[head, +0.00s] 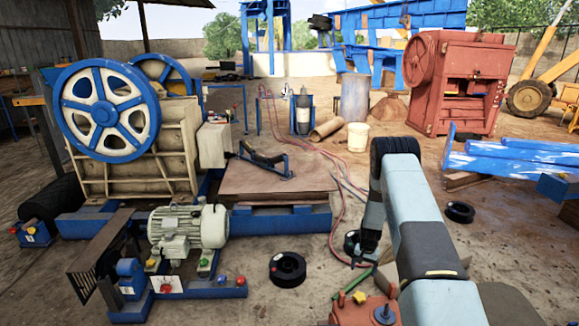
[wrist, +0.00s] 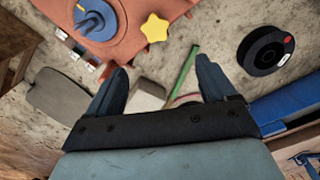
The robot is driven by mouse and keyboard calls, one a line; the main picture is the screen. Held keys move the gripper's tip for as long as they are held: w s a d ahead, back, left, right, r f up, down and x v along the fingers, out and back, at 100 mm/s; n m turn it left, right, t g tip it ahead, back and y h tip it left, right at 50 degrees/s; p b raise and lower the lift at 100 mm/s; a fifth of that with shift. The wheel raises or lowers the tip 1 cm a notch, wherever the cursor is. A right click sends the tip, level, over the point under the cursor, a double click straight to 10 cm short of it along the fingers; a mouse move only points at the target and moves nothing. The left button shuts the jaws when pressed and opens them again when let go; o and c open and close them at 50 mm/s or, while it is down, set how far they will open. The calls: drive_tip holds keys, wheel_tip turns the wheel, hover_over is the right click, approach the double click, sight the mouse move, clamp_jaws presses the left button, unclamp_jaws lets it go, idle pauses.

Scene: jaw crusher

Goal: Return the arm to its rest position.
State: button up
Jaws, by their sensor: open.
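My arm rises from the bottom right of the head view, bends at a dark elbow and reaches down towards the floor. My gripper (head: 364,258) hangs low there, in front of a dark ring on the floor. In the wrist view my gripper (wrist: 160,85) has its two dark blue fingers spread wide. Nothing is held between them. A pale block (wrist: 148,95) and a green bar (wrist: 184,72) show beyond the fingertips, apart from them as far as I can tell. The green bar also shows in the head view (head: 352,284), below the gripper.
A black ring (wrist: 265,50) lies right of the fingers. A yellow star-shaped piece (wrist: 155,28) is ahead. The cream crusher (head: 130,140) and grey motor (head: 187,228) stand left. Blue beams (head: 520,155) lie right. Black rings (head: 287,268) and red hoses (head: 335,205) are on the floor.

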drive_tip(key=w+a+r+n+t, duration=0.1)
drive_tip(key=a+r, duration=0.1)
drive_tip(key=r, duration=1)
drive_tip(key=a+r, duration=0.2)
drive_tip(key=r, duration=1)
drive_tip(key=s+a+r+n+t, duration=0.15)
drive_tip(key=s+r, duration=0.25)
drive_tip(key=r, duration=0.7)
drive_tip(key=s+a+r, duration=0.3)
drive_tip(key=s+r, duration=0.2)
drive_tip(key=r, duration=0.6)
drive_tip(key=s+a+r+n+t, duration=0.2)
drive_tip(key=s+a+r, duration=0.2)
drive_tip(key=s+r, duration=1.25)
drive_tip(key=s+a+r+n, duration=0.1)
drive_tip(key=s+a, duration=0.1)
drive_tip(key=s, duration=1.8)
drive_tip(key=shift+a+t, duration=0.25)
drive_tip(key=shift+t, duration=0.2)
drive_tip(key=shift+n, duration=0.25)
